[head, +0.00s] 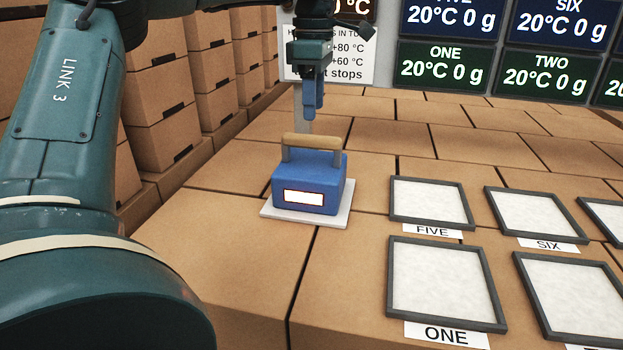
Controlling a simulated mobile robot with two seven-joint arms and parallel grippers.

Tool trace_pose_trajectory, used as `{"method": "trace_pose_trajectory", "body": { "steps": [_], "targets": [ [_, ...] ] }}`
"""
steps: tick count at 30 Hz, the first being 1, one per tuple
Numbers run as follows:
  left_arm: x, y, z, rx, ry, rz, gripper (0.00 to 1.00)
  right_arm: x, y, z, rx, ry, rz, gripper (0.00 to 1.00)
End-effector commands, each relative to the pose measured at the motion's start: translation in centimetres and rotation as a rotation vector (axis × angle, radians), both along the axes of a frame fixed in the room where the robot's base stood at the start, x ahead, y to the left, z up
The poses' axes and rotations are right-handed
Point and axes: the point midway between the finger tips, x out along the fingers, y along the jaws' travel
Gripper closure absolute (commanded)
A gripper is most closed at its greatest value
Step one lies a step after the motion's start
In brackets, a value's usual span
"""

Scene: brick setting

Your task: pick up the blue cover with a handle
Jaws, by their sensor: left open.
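The blue cover (318,183) stands upright on a white square plate (283,212) on the brown box surface. It has a tan bar handle (311,143) across its top and a pale lit label on its front. My left gripper (313,112) is open and empty, pointing down above and just behind the handle, with blue fingers that look apart from it. The fingers overlap each other from this angle. My right gripper is not in view.
Grey-framed white pads labelled ONE (440,283), FIVE (429,201) and SIX (535,215) lie to the right, with more at the edge. Stacked brown boxes (160,130) stand at left. Screens (446,66) and a paper sign (350,55) are behind.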

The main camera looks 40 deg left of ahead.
Motion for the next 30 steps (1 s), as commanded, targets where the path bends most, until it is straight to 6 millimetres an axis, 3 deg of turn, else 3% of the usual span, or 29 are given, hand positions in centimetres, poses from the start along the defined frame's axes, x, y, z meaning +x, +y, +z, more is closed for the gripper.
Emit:
{"method": "trace_pose_trajectory", "body": {
  "steps": [4, 11, 21, 30],
  "targets": [
    [0.0, 0.0, -2.5, -0.002, 0.001, 0.0, 0.51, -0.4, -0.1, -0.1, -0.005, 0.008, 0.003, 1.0],
    [-0.1, 0.1, -4.2, -0.003, -0.001, 0.001, 0.51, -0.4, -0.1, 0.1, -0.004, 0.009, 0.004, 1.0],
    [-0.2, 0.4, -8.6, -0.002, -0.001, -0.001, 0.51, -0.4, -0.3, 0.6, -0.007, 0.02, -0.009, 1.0],
    [-0.2, 0.4, -9.0, 0.0, -0.002, 0.0, 0.53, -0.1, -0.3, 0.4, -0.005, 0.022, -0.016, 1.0]
  ]
}}
